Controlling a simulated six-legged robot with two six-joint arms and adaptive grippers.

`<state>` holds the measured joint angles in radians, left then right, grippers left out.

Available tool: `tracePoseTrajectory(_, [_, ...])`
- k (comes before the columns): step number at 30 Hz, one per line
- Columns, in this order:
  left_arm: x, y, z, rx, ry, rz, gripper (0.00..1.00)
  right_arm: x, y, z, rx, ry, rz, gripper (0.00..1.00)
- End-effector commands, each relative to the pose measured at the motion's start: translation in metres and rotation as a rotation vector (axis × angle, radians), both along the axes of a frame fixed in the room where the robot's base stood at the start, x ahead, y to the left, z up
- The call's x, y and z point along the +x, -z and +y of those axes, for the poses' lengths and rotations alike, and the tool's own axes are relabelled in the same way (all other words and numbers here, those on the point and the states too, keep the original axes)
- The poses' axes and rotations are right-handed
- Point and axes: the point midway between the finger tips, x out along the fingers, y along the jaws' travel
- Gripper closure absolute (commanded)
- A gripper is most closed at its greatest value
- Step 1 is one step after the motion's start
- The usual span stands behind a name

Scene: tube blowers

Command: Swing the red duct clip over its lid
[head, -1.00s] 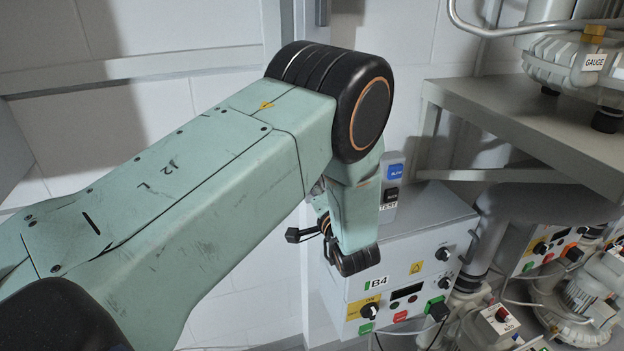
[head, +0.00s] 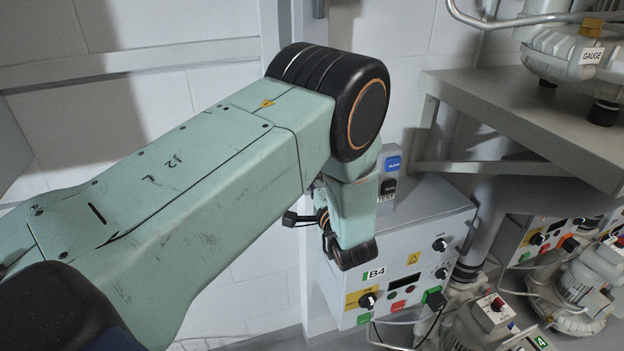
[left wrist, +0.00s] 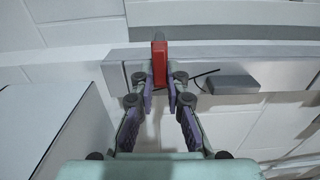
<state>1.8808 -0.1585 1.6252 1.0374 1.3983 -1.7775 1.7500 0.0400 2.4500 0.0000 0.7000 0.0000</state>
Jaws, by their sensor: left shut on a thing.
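The red duct clip (left wrist: 160,62) is upright at the top middle of the left wrist view, against a long grey duct-like strip (left wrist: 118,75). My left gripper (left wrist: 160,84) has its fingertips on either side of the clip's lower part and is shut on it. The fingers' contact is partly hidden, and I cannot tell which surface is the lid. My right gripper is in neither view.
A grey control box marked B4 (head: 405,270) stands right of and beyond my left wrist. A shelf (head: 510,105) carries a blower labelled GAUGE (head: 575,52). More blowers (head: 575,285) stand below. A grey block (left wrist: 235,84) sits right of the clip.

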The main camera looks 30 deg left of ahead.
Motion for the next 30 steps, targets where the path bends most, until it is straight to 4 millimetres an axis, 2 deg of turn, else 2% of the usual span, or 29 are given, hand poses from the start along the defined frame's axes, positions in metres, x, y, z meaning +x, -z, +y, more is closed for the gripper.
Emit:
tracePoseTrajectory(5, [-0.001, 0.000, 0.002, 0.001, -0.007, 0.001, 1.00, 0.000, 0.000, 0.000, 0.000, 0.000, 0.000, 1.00])
tracePoseTrajectory(6, [-0.001, 0.000, 0.002, 0.000, -0.007, 0.000, 0.85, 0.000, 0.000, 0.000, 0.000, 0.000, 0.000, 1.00])
tracePoseTrajectory(13, [-0.001, 0.000, 0.001, 0.000, -0.004, 0.000, 0.65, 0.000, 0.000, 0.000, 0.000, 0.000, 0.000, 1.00])
tracePoseTrajectory(23, [-0.001, 0.000, -0.002, 0.001, 0.000, -0.001, 0.64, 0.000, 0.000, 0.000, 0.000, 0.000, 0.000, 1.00])
tracePoseTrajectory(30, [-0.022, 0.000, -0.028, 0.003, 0.003, 0.002, 0.64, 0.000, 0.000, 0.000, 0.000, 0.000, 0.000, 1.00])
